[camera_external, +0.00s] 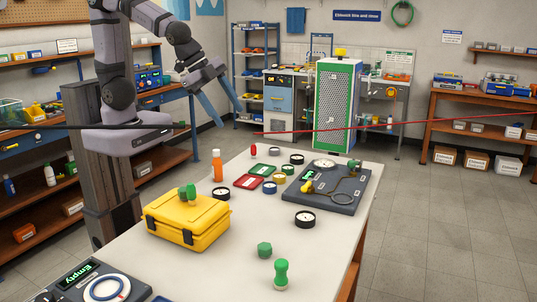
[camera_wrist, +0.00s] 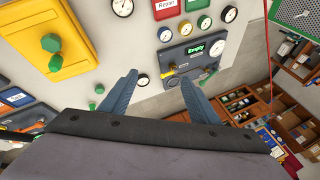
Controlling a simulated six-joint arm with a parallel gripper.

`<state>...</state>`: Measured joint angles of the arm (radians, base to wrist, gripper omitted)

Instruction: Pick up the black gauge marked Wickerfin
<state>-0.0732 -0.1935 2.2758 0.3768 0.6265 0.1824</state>
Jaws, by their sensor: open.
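Several round white-faced gauges with black rims lie on the white table. In the external view one black gauge (camera_external: 222,193) is beside the yellow case, another black gauge (camera_external: 305,219) is in front of the test panel, and a third black gauge (camera_external: 297,158) is behind it. The name Wickerfin cannot be read on any of them. In the wrist view a black gauge (camera_wrist: 143,79) shows just beside the left fingertip, with others at the top (camera_wrist: 123,7) and upper right (camera_wrist: 231,14). My gripper (camera_external: 231,116) is open and empty, high above the table's far left; its blue fingers (camera_wrist: 159,76) point toward the table.
A yellow case (camera_external: 185,222) with green fittings on top stands at the left. The dark test panel (camera_external: 336,203) reads Empty in the wrist view. Red (camera_external: 249,182) and green trays (camera_external: 263,171), coloured gauges and an orange bottle (camera_external: 217,165) stand nearby. Green knobs are in front.

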